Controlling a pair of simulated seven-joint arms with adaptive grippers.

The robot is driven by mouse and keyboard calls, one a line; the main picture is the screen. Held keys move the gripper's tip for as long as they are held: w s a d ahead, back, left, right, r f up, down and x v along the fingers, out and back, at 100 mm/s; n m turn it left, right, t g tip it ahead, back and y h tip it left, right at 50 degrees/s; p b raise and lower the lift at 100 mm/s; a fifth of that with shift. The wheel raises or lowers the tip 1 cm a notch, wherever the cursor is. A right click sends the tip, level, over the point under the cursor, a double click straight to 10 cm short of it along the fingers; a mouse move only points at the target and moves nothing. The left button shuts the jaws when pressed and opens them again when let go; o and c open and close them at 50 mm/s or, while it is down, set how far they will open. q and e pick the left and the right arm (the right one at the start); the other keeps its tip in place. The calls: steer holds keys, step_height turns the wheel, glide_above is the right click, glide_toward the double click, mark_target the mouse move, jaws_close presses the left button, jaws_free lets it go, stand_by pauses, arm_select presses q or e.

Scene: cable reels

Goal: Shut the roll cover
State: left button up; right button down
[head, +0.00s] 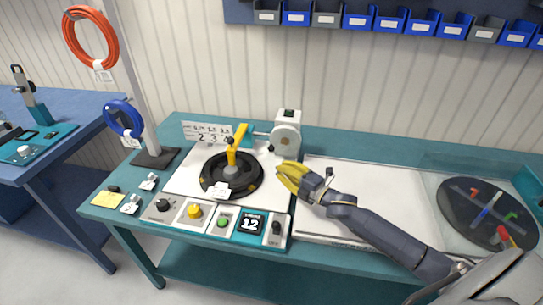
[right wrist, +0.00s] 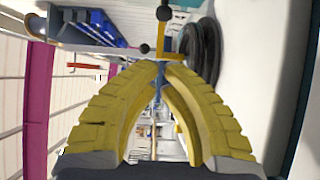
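I cannot clearly make out a separate roll cover. A wide white panel (head: 375,195) lies on the bench right of the reeling machine, with lettering along its front edge. To its right, a clear sheet or box (head: 432,185) surrounds a dark round disc (head: 470,212) with small coloured pieces on it. My right gripper (head: 283,177) is above the panel's left end, beside the machine. Its yellow fingers curve together with tips nearly meeting and nothing between them; they fill the middle of the right wrist view (right wrist: 161,64). My left gripper is not in view.
A black reel (head: 215,186) with a yellow crank (head: 232,155) stands left of my gripper. Behind it is a grey-white motor unit (head: 287,135). A control strip (head: 180,212) with buttons runs in front. A post carries orange (head: 70,40) and blue coils. Wall bins (head: 390,20) hang behind.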

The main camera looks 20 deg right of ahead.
mark_target(285, 148)
steer(key=w, duration=0.8)
steer(key=shift+w+a, duration=0.2)
steer(key=shift+w, duration=0.1)
steer(key=shift+w+a, duration=0.1)
steer(key=shift+w+m+t+h, duration=0.4)
steer(key=shift+w+m+h, duration=0.4)
steer(key=shift+w+h, duration=0.6)
steer(key=shift+w, duration=0.2)
steer(key=shift+y, duration=0.3)
